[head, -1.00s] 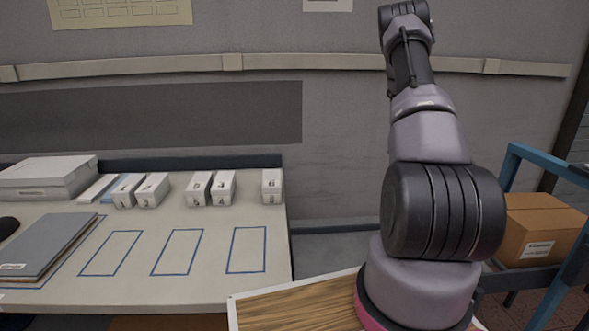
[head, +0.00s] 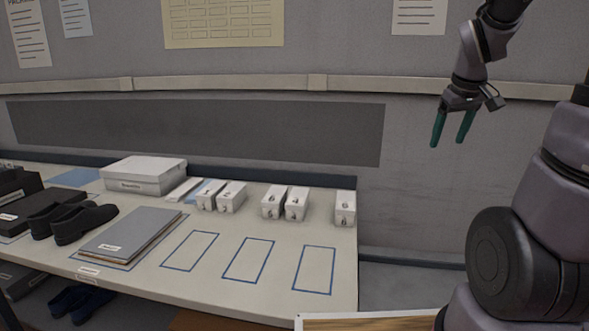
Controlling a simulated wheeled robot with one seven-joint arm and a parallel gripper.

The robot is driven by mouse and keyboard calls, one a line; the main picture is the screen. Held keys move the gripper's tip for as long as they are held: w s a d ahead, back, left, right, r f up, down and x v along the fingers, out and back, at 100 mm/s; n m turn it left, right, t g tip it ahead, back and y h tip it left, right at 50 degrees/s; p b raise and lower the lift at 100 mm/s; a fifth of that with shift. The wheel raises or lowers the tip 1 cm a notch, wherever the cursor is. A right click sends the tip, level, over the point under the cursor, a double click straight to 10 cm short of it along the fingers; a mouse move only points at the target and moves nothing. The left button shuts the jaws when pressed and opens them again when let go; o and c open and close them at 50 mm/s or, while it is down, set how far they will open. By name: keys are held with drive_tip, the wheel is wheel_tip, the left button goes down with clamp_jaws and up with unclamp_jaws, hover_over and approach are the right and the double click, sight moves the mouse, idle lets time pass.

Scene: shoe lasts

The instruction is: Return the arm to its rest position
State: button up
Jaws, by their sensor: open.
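My gripper (head: 453,130) hangs in the air at the upper right of the head view, pointing down. Its two green fingers are apart and nothing shows between them. It is in front of the grey wall, to the right of the table (head: 140,279) and above its surface, clear of everything on it. My arm runs up along the right edge of the view, and its middle part is out of the picture.
White numbered boxes (head: 231,196) stand along the table's back. A grey folder stack (head: 130,234), black shoes (head: 84,223) and a white box (head: 143,176) are at left. Three blue-outlined areas (head: 248,259) are empty. A wooden board (head: 370,322) shows at the bottom edge.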

drive_tip(key=s+a+r+m+t+y, duration=0.2)
drive_tip(key=s+a+r+m, duration=0.3)
drive_tip(key=s+a+r, duration=0.3)
drive_tip(key=s+a+y, duration=0.1)
drive_tip(key=s+a, duration=0.3)
drive_tip(key=s, duration=0.2)
drive_tip(key=shift+a+m, duration=0.3)
